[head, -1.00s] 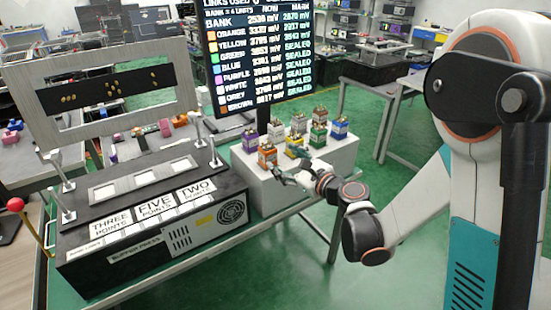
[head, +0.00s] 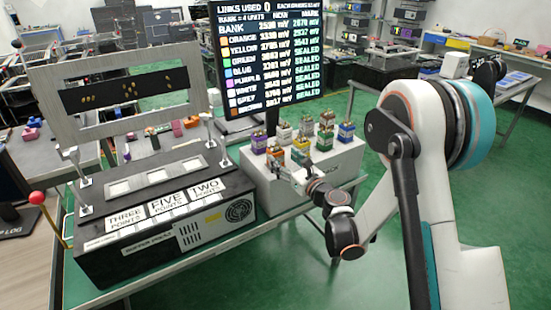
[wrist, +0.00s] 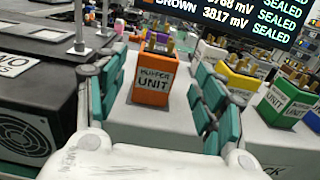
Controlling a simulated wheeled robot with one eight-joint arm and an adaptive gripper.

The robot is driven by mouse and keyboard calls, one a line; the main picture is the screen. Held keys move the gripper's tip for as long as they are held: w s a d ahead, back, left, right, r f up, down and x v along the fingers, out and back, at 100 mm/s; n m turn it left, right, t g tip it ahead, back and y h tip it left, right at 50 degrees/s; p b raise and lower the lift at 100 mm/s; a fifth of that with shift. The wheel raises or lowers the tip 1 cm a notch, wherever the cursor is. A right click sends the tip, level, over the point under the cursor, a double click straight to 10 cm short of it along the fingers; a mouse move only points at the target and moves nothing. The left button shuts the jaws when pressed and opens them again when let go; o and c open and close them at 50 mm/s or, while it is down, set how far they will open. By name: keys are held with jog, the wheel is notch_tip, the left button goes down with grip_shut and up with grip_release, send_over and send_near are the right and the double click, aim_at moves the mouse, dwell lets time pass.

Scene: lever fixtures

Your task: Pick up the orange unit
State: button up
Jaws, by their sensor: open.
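The orange unit (wrist: 154,76) stands upright on the white stand, labelled "BUFFER UNIT", with brass posts on top. In the head view the orange unit (head: 275,156) is at the stand's front left corner area, partly behind my gripper (head: 287,172). In the wrist view my gripper (wrist: 160,100) is open, with teal finger pads on the left and right. The orange unit shows between the pads, toward their far ends, with visible gaps on both sides. I cannot tell how deep it sits between the fingertips.
Other units stand close by: purple (head: 259,141), yellow (head: 301,150), green (head: 325,140), blue (head: 345,132) and white (head: 284,133). The black press box (head: 160,215) is left of the white stand (head: 330,174). A screen (head: 268,60) rises behind.

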aim_at(279, 153)
jog(key=shift+r+b+x, duration=0.2)
jog(key=shift+b+x, duration=0.15)
jog(key=shift+x, duration=0.6)
jog(key=shift+r+b+x, duration=0.15)
jog(key=shift+b+x, duration=0.25)
jog(key=shift+x, duration=0.55)
jog(key=shift+r+b+x, duration=0.2)
jog(key=shift+b+x, duration=0.15)
jog(key=shift+x, duration=0.6)
jog(key=shift+s+a, duration=0.15)
jog(key=shift+c, duration=0.3)
jog(key=c, duration=1.2)
